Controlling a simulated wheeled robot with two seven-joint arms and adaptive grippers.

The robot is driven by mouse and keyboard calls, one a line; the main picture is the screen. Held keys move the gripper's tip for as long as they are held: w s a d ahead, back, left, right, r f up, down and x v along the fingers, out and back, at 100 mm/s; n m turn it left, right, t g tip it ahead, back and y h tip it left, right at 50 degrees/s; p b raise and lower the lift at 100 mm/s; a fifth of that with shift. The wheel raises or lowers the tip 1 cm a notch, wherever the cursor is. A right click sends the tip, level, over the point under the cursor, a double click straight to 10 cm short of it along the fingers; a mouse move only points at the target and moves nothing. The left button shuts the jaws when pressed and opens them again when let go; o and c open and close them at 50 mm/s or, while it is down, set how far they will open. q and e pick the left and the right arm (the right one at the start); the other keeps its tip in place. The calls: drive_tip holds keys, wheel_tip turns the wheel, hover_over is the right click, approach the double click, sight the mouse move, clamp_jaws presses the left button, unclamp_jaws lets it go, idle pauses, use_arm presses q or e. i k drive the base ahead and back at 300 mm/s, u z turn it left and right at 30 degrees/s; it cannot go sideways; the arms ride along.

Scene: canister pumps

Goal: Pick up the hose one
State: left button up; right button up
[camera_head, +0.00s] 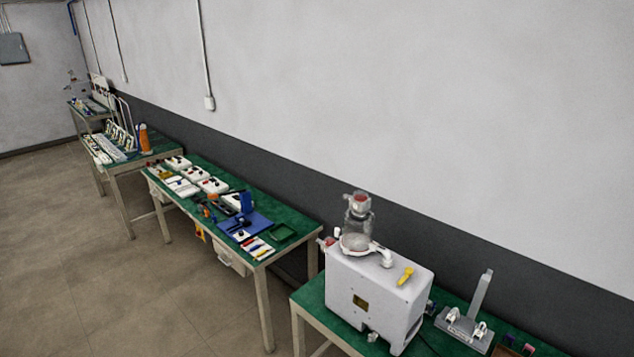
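No gripper or arm of mine is in the head view. No hose can be clearly made out. A white box-shaped pump machine (372,300) stands on the nearest green-topped table at the lower right. A clear canister (357,234) with a red part in its top is on the machine. A white elbow-shaped fitting (387,259) and a yellow piece (405,275) are also on its top. A grey stand (466,325) with an upright post and small white parts is to the right of the machine. Small parts are too small to identify.
The nearest green table (312,296) is cut off by the bottom edge. A second table (290,217) holds white boxes, a blue mat (262,222) and tools. More loaded tables recede to the left along the grey wall (420,110). The brown floor (120,290) at left is clear.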

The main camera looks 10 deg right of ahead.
sight(386, 260)
drive_tip(key=u, duration=0.35)
drive_tip(key=k, duration=0.4)
drive_tip(key=u, duration=1)
drive_tip(key=i, duration=0.4)
drive_tip(key=z, duration=0.65)
drive_tip(key=i, duration=1.05)
drive_tip(key=z, duration=0.75)
